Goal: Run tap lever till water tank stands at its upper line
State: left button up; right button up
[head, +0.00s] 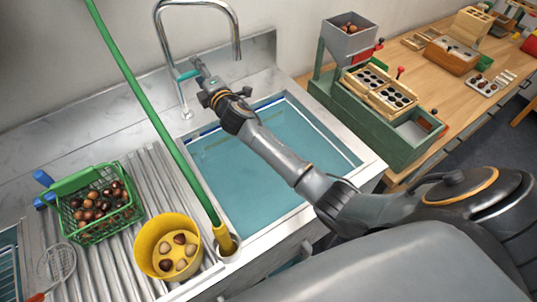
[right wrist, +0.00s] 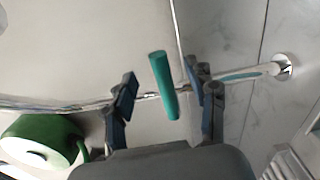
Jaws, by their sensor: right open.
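The water tank is a sunken basin (head: 290,106) in the counter, holding teal water (head: 235,180). A dark blue strip shows along its back-left wall; I cannot tell exactly how the water stands against the upper line. The tall chrome tap (head: 237,45) arches behind it. Its teal lever (head: 187,75) points out to the left side. My right gripper (head: 200,77) reaches over the basin to the lever. In the right wrist view my right gripper (right wrist: 165,90) is open, with the teal lever (right wrist: 163,82) between its fingers, apparently untouched. My left gripper is out of view.
A green basket of chestnuts (head: 98,203) and a yellow pot (head: 150,232) stand on the ribbed drainer at left. A green pole (head: 150,105) with a yellow end leans across the basin's left side. A green hopper machine (head: 345,115) stands on the wooden bench at right.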

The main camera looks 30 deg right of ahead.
jog(key=s+p, duration=0.3)
jog(key=s, duration=0.6)
jog(key=shift+d, duration=0.2)
dwell(0.4)
